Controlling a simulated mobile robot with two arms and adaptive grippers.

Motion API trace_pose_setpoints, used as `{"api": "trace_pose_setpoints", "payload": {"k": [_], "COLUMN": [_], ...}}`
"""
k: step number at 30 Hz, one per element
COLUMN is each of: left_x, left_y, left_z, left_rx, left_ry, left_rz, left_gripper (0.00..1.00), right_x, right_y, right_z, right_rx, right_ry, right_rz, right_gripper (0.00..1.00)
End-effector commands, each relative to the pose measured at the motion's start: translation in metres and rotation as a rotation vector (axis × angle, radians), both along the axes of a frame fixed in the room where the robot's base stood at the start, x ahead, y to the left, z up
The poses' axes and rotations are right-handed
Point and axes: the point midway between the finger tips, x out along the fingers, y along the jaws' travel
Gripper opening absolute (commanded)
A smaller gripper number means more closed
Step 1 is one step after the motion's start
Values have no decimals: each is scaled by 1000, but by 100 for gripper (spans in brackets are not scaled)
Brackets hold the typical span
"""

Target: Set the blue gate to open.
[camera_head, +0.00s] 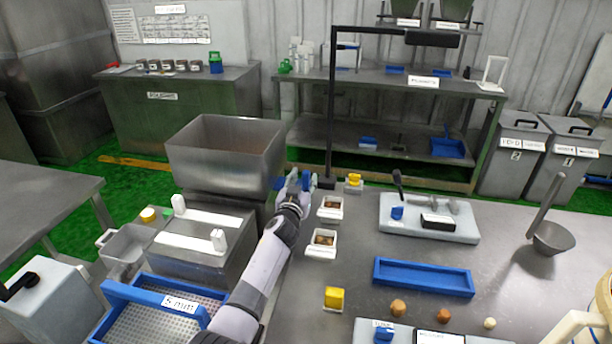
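My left arm reaches up from the bottom, and its gripper (300,180) is at the right side of a large open metal hopper (225,160). A small blue part (279,184) shows at the hopper's lower right edge, just left of the gripper; it looks like the blue gate, though I cannot be sure. More blue shows at the gripper's fingers, and I cannot tell whether that is the gate or part of the gripper. The fingers are small and overlap the blue, so their opening and any contact are unclear. My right gripper is not in view.
A black lamp post (331,120) stands just right of the gripper. Two small white trays (320,252) and a yellow block (334,298) lie nearby. A blue-framed sieve (150,310) is at lower left.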

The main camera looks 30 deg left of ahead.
Motion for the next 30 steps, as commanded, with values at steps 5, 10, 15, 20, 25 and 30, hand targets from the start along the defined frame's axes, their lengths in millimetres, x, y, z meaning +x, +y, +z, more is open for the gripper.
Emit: {"api": "trace_pose_setpoints", "payload": {"k": [5, 10, 15, 20, 25, 30], "left_x": [23, 33, 35, 35, 34, 34], "left_y": [6, 8, 8, 8, 8, 8], "left_z": [-2, -1, -1, 0, 0, 0], "left_rx": [-2, -2, 0, 0, 0, 0], "left_ry": [-1, -1, 1, 1, 1, 0], "left_rz": [0, -1, -2, -2, -1, -1], "left_gripper": [38, 38, 38, 37, 26, 14], "right_x": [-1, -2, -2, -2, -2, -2], "right_y": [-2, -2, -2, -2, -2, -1], "right_z": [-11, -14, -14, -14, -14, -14], "right_rx": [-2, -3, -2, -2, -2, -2], "right_ry": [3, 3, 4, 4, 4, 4], "right_rz": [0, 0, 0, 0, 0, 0], "right_gripper": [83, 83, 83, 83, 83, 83]}}
